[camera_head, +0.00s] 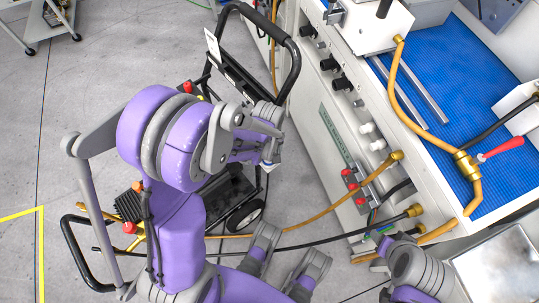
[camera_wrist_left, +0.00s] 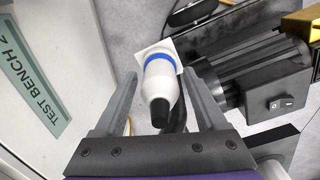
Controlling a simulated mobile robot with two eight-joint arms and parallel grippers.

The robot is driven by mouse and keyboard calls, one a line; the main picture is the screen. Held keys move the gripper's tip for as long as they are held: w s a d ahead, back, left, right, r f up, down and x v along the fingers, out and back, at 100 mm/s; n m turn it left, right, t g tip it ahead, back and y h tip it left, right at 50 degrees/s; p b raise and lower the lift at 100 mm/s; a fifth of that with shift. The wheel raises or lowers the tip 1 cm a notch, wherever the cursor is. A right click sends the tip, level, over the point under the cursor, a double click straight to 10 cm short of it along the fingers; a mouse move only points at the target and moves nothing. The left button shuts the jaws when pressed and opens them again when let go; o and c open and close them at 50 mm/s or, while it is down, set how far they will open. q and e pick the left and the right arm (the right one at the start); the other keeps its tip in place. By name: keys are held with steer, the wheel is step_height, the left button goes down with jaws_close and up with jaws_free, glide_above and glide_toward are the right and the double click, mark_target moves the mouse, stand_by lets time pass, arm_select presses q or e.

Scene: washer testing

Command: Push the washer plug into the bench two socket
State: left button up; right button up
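The washer plug (camera_wrist_left: 160,80) is white with a blue ring, a square white flange at its far side and a black cable end towards the camera. It sits between the two fingers of my left gripper (camera_wrist_left: 159,72), near their tips, and they appear shut on it in the air. In the head view my left gripper (camera_head: 268,158) is beside the bench front, its fingers partly hidden, with a dark cable hanging below. Bench two (camera_head: 310,95) carries a green label that reads TEST BENCH 2 (camera_wrist_left: 35,82) in the left wrist view. I cannot pick out its socket with certainty. My right gripper is not seen.
A black-framed cart (camera_head: 225,188) stands below my left arm. A motor with a switch (camera_wrist_left: 270,85) is right of the plug. The bench front has black knobs (camera_head: 336,75), white round fittings (camera_head: 372,138) and red-capped fittings (camera_head: 350,180). Brown hoses (camera_head: 340,205) cross below.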

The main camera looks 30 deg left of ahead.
arm_select(q)
jaws_close()
steer(key=shift+r, duration=0.2)
steer(key=shift+r+p, duration=1.45)
steer(key=shift+r, duration=0.55)
steer(key=shift+r, duration=0.1)
